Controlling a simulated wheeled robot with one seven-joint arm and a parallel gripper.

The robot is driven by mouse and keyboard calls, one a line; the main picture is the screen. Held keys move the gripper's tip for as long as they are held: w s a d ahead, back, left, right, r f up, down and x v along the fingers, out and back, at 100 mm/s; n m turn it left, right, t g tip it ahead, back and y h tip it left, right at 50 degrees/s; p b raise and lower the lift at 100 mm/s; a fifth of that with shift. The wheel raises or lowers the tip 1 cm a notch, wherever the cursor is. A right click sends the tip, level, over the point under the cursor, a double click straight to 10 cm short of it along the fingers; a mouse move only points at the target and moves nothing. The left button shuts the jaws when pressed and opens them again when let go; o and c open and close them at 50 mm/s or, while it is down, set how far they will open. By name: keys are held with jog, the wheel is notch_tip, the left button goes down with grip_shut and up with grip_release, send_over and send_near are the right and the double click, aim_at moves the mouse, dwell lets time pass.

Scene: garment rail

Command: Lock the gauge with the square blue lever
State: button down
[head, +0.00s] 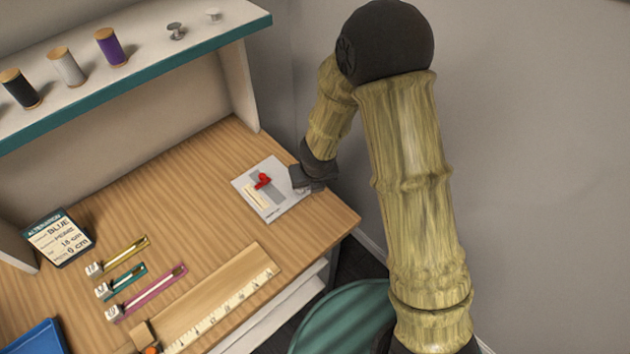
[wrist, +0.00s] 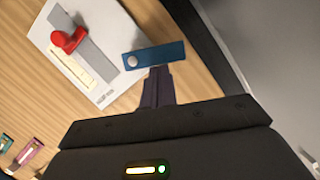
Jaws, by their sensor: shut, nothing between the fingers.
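The gauge (head: 279,205) is a pale plate at the right end of the wooden table, with a grey slot strip, a cream scale and a red slider (head: 262,181). The wrist view shows the same plate (wrist: 112,22) and red slider (wrist: 68,40). The blue lever (wrist: 165,54) is a flat bar with a silver pivot at its left end, lying across the plate's right edge. My gripper (wrist: 158,72) is shut and empty, its tips at the lever's near edge; I cannot tell whether they touch. In the head view my gripper (head: 312,184) hides the lever.
A card (head: 58,238) headed ALTERATION, with BLUE on it, stands at the left. Yellow, teal and magenta strips (head: 150,290) and a ruler board (head: 215,300) lie nearer. A shelf with spools (head: 108,47) overhangs the back. The table edge is close on the right.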

jog(key=shift+a, duration=0.3)
jog(key=shift+s, duration=0.15)
jog(key=shift+s+d+b, duration=0.15)
jog(key=shift+b, duration=0.15)
jog(key=s, duration=0.1)
jog(key=s+b, duration=0.1)
jog(key=s+d, duration=0.1)
jog(key=shift+s+d+r, duration=0.1)
jog(key=shift+r, duration=0.2)
jog(key=p+v, duration=0.7)
jog(key=v, duration=0.3)
